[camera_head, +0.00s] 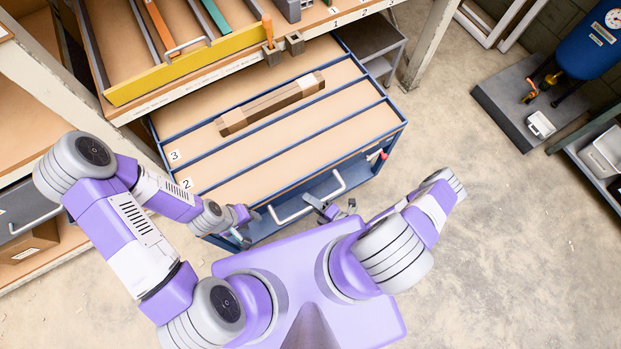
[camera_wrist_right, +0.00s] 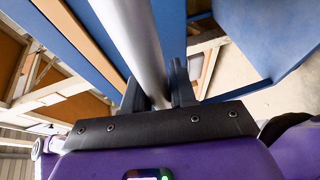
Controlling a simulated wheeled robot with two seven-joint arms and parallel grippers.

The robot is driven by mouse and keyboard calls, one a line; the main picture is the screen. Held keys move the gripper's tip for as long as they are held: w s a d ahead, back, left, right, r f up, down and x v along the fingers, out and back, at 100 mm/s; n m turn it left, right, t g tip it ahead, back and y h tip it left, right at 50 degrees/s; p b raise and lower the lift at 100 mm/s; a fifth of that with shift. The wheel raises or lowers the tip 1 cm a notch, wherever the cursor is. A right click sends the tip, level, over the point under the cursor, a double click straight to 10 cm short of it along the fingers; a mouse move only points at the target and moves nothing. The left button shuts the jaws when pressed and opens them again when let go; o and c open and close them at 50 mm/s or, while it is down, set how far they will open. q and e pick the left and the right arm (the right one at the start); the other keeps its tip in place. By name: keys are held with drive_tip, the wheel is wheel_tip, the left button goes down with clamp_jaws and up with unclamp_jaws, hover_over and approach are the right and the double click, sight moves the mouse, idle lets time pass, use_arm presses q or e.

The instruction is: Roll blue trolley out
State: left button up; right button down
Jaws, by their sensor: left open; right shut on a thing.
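The blue trolley (camera_head: 395,128) stands below the shelf, its tan top split into lanes by blue rails. A long brown bar (camera_head: 270,104) lies in one lane. The trolley's pale handle (camera_head: 290,214) sticks out of its near side. My right gripper (camera_head: 322,205) is at the handle's right part. The right wrist view shows its dark fingers (camera_wrist_right: 160,92) shut around the grey handle tube (camera_wrist_right: 135,35). My left gripper (camera_head: 246,225) is open and empty near the trolley's near left corner, left of the handle.
A shelf with a yellow front edge (camera_head: 190,62) overhangs the trolley's far side. A rack (camera_head: 30,235) stands at the left. A blue tank (camera_head: 590,45) on a grey base (camera_head: 510,105) stands at the right. The concrete floor (camera_head: 480,220) to the right is clear.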

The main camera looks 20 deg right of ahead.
drive_tip(key=c, duration=1)
unclamp_jaws()
drive_tip(key=shift+d, duration=0.1)
drive_tip(key=p+v, duration=0.1)
drive_tip(key=v, duration=0.6)
drive_tip(key=shift+s+d, duration=0.1)
drive_tip(key=shift+s, duration=0.15)
